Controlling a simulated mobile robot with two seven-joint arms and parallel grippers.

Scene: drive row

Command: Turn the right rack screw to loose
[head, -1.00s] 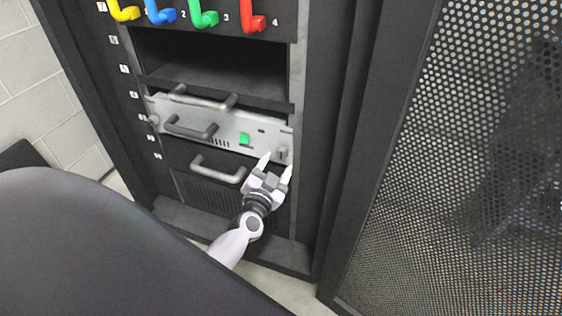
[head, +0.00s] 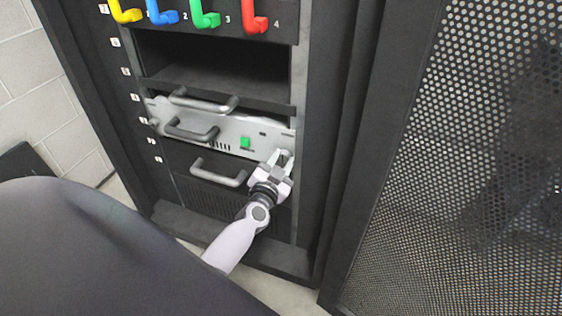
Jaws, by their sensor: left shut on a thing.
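The right rack screw (head: 284,153) is a small grey knob at the right end of the light grey rack unit (head: 225,130). My left gripper (head: 281,157) is at this screw, with its two pale fingers closed around it. The fingers partly hide the screw, so I cannot tell how far it is turned. The left rack screw (head: 153,122) shows at the unit's other end. My right gripper is not in view.
Handles (head: 192,131) stick out from the units beside my arm. A green button (head: 245,142) is on the unit's face. Coloured levers (head: 204,15) hang above an empty bay (head: 215,58). A perforated door (head: 455,170) stands open at right.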

